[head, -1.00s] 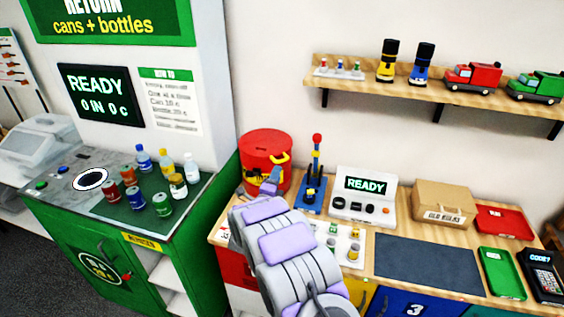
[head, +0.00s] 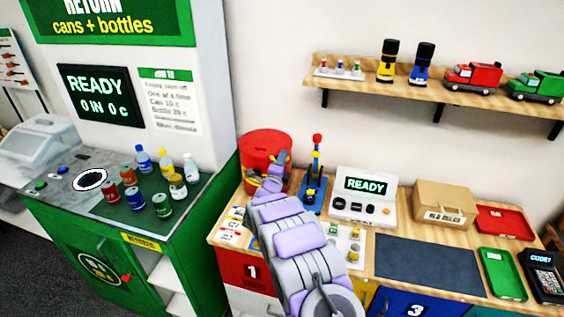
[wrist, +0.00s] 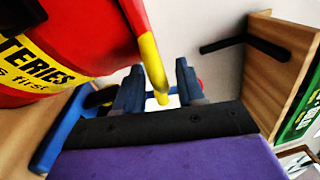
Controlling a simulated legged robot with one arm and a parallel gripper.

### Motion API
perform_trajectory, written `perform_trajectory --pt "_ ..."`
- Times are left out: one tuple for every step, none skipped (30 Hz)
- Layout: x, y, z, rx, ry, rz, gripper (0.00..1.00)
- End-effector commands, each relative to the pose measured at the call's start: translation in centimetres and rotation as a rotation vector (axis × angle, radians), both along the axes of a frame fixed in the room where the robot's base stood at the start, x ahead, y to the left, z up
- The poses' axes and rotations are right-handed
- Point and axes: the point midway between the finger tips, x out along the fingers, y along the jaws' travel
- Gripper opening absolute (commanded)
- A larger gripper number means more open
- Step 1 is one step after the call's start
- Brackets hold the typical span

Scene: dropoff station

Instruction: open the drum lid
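The red drum (head: 264,146) stands at the back left of the wooden counter, with its red lid on top looking closed. In the wrist view the drum (wrist: 60,25) fills the upper left, with a yellow label. A red bar with a yellow end, seemingly the lid's handle (wrist: 152,62), comes down from the top. My gripper (wrist: 160,88) is open; its two dark fingers stand apart, with the yellow end reaching the gap between them in the picture. I cannot tell whether they touch it. In the head view my arm hides the drum's lower front and most of the gripper.
A blue-based lever stand (head: 315,180) with a red knob is close right of the drum. A white READY console (head: 364,190) and cardboard box (head: 444,203) stand further right. A wall shelf (head: 430,90) hangs above. The green return machine (head: 180,225) is at left.

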Motion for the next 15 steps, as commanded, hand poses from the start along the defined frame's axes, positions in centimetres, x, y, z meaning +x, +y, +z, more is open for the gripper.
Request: perform_trajectory --pt "0.0 0.0 -0.01 0.0 0.0 0.0 0.39" --pt "-0.01 0.0 -0.01 0.0 0.0 0.0 0.36" --pt "-0.01 0.0 -0.01 0.0 0.0 0.0 0.32" --pt "0.0 0.01 -0.01 0.0 0.0 0.0 0.29" --pt "-0.01 0.0 -0.01 0.0 0.0 0.0 0.26" --pt "-0.02 0.01 -0.02 0.0 0.0 0.0 0.23" --pt "-0.02 0.01 -0.02 0.0 0.001 0.0 0.2" --pt "-0.02 0.01 -0.02 0.0 0.001 0.0 0.17" --pt "-0.01 0.01 -0.04 0.0 0.001 0.0 0.13" --pt "-0.01 0.01 -0.04 0.0 0.001 0.0 0.1" --pt "-0.01 0.01 -0.05 0.0 0.001 0.0 0.07" --pt "-0.01 0.01 -0.06 0.0 0.001 0.0 0.03" --pt "-0.01 0.01 -0.07 0.0 0.001 0.0 0.0" --pt "-0.01 0.01 -0.07 0.0 0.001 0.0 0.0" --pt "-0.01 0.01 -0.08 0.0 0.001 0.0 0.0"
